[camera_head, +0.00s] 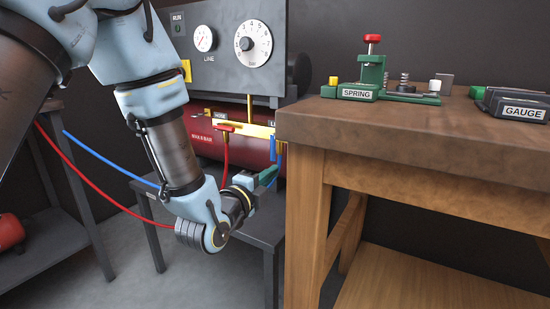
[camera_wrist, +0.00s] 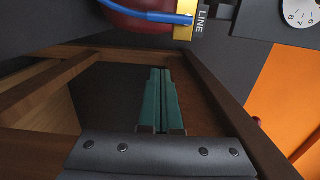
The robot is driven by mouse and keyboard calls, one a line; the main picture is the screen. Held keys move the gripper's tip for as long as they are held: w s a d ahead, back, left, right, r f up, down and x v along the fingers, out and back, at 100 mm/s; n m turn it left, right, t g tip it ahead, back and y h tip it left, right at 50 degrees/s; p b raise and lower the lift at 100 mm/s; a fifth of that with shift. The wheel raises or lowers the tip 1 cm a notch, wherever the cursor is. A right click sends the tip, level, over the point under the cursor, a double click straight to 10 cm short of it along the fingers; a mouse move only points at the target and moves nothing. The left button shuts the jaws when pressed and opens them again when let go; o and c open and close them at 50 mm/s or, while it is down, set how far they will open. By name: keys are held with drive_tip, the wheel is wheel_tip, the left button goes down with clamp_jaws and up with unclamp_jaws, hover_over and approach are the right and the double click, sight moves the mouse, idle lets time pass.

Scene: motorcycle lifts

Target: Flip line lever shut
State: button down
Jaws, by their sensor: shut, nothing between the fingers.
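The line lever (camera_wrist: 160,18) is a blue handle running left from the yellow LINE plate (camera_wrist: 197,20) at the top of the wrist view, which is turned sideways. In the head view the blue lever (camera_head: 273,149) hangs down below the yellow manifold, partly hidden by the workbench corner. My gripper (camera_head: 272,172) is low beside the bench, under the manifold's right end. Its green fingers are together and empty in the wrist view (camera_wrist: 162,72). The fingertips are apart from the lever there.
The workbench (camera_head: 400,115) stands close on the right, bearing a green SPRING fixture (camera_head: 365,92) and a GAUGE block (camera_head: 515,104). A red tank (camera_head: 205,148) lies behind my arm. A red lever (camera_head: 224,128) sits left on the manifold. Red (camera_head: 75,172) and blue (camera_head: 95,150) hoses cross left.

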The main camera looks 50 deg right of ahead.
sight(273, 148)
drive_tip(key=w+d, duration=0.6)
drive_tip(key=d, duration=0.2)
drive_tip(key=shift+d, duration=0.2)
